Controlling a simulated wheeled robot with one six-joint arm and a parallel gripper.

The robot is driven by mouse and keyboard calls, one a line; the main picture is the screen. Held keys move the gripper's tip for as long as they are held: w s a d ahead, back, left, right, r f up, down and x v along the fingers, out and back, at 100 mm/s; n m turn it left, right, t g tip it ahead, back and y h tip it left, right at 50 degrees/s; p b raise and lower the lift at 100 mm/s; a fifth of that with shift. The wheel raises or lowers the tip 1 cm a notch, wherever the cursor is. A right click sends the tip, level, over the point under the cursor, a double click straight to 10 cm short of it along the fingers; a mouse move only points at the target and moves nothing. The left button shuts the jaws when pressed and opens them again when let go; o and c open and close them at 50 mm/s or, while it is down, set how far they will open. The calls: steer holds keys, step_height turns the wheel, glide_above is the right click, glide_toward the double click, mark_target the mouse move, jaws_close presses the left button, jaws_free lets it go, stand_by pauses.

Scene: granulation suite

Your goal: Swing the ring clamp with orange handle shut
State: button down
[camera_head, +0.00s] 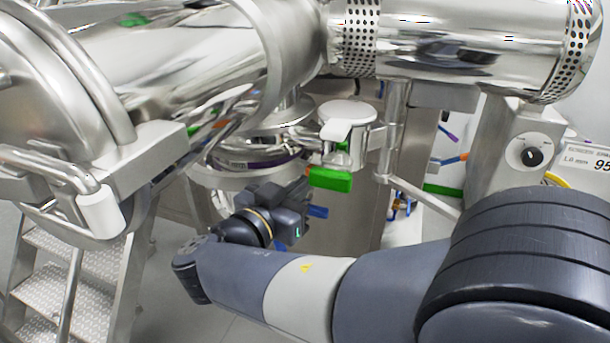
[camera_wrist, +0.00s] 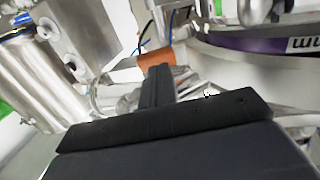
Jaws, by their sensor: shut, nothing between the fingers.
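The orange handle (camera_wrist: 157,57) of the ring clamp shows in the wrist view, just beyond the tips of my gripper (camera_wrist: 158,70). The fingers are together with nothing between them. They overlap the handle's lower edge in the picture; I cannot tell whether they touch it. To the right is a curved steel ring with a purple band (camera_wrist: 270,44). In the head view the purple-banded joint (camera_head: 252,163) is under the vessel, and my gripper (camera_head: 298,192) is just right of and below it.
A green handle (camera_head: 330,179) hangs just above my gripper, under a white-capped fitting (camera_head: 347,118). A blue handle (camera_head: 317,211) is close beside my gripper. A steel post (camera_head: 394,130) stands to the right. Metal steps (camera_head: 75,270) are at the lower left.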

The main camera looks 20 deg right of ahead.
steer(key=shift+x, duration=0.8)
steer(key=shift+f, duration=0.1)
